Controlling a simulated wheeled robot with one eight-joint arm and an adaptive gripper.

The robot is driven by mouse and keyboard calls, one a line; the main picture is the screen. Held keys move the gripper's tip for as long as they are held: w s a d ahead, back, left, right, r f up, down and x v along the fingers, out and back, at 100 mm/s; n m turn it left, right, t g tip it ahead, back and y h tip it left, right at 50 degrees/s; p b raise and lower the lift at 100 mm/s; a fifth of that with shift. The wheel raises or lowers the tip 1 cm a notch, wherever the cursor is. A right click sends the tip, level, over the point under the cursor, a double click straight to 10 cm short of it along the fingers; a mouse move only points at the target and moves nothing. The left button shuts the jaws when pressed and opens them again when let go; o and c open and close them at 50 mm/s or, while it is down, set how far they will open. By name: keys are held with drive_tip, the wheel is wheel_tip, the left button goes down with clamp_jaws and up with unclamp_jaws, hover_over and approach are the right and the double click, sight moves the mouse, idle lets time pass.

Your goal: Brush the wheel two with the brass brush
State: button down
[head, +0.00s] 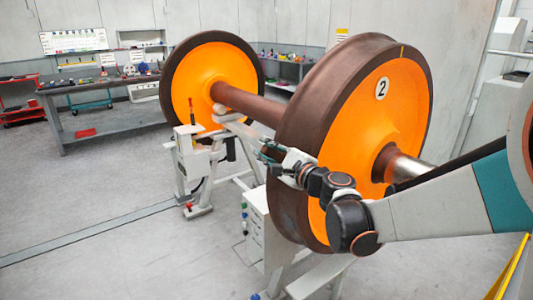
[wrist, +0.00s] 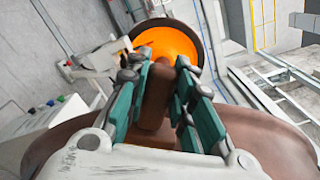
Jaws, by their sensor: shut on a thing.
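Wheel two (head: 350,120) is the near wheel of a wheelset, with an orange face, a brown tread and a round "2" plate. The brown tread of wheel two (wrist: 75,150) spreads below and beside the fingers.
The brown axle (head: 250,105) runs to the far orange wheel (head: 205,80). A white gantry stand (head: 190,165) and a white cabinet (head: 255,230) stand close to my gripper. A workbench (head: 100,95) is at the back left. The floor at left is clear.

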drive_tip(key=shift+f, duration=0.1)
drive_tip(key=f+b, duration=0.3)
drive_tip(key=shift+s+a+f, duration=0.15)
drive_tip(key=shift+a+f, duration=0.15)
drive_tip(key=shift+f, duration=0.1)
drive_tip(key=s+a+r+p, duration=0.1)
drive_tip(key=s+a, duration=0.2)
drive_tip(key=a, duration=0.1)
drive_tip(key=shift+s+a+r, duration=0.15)
drive_tip(key=shift+a+r, duration=0.1)
drive_tip(key=shift+a, duration=0.15)
idle(0.3)
drive_tip(key=shift+s+a+r+p, duration=0.25)
drive_tip(key=shift+s+a, duration=0.15)
drive_tip(key=shift+a, duration=0.25)
drive_tip(key=shift+s+a+r+p, duration=0.15)
drive_tip(key=shift+s+a+p, duration=0.1)
drive_tip(key=shift+s+a, duration=0.25)
